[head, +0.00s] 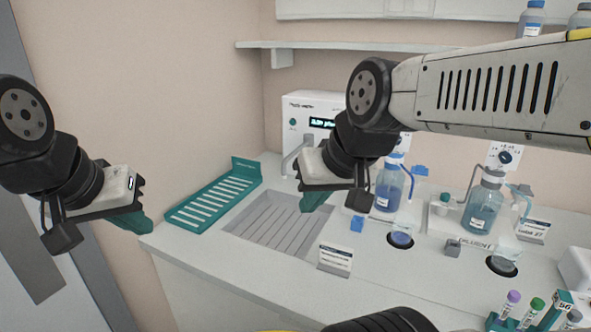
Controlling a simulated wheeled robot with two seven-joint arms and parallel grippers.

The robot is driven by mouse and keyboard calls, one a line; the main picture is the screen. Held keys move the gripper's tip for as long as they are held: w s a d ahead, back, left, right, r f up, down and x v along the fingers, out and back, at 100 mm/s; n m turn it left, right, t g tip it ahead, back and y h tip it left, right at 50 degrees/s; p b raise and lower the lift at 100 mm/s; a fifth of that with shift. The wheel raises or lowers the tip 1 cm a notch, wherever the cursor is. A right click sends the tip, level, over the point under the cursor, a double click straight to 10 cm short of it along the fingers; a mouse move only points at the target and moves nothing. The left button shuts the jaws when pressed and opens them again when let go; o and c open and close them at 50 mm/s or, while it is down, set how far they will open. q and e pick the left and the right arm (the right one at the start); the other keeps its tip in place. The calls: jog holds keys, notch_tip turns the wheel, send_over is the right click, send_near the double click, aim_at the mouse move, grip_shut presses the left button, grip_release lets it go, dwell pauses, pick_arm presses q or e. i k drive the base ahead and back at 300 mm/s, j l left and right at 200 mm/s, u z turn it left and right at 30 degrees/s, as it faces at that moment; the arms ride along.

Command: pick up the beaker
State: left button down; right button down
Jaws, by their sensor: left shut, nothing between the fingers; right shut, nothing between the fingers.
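Two small clear beakers stand on the counter in the head view. One (400,238) holds blue liquid and stands in front of a blue bottle. The other (503,264) stands further right on a dark round spot. I cannot tell which one the task names. My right gripper (314,201) is shut and empty, above the counter and to the left of both beakers. My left gripper (141,224) is shut and empty, far left, beyond the counter's left edge in the picture.
A teal slotted rack (213,200) and a grey grooved drain panel (278,224) lie on the left of the counter. Bottles of blue liquid (389,190) (482,208) stand behind the beakers. A label stand (335,260) and a tube rack (515,322) are nearer the front.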

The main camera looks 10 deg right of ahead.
aim_at(403, 229)
jog(key=z, duration=1)
jog(key=k+l, duration=0.25)
jog(key=k, duration=0.3)
jog(key=i, duration=0.5)
jog(key=u, duration=0.05)
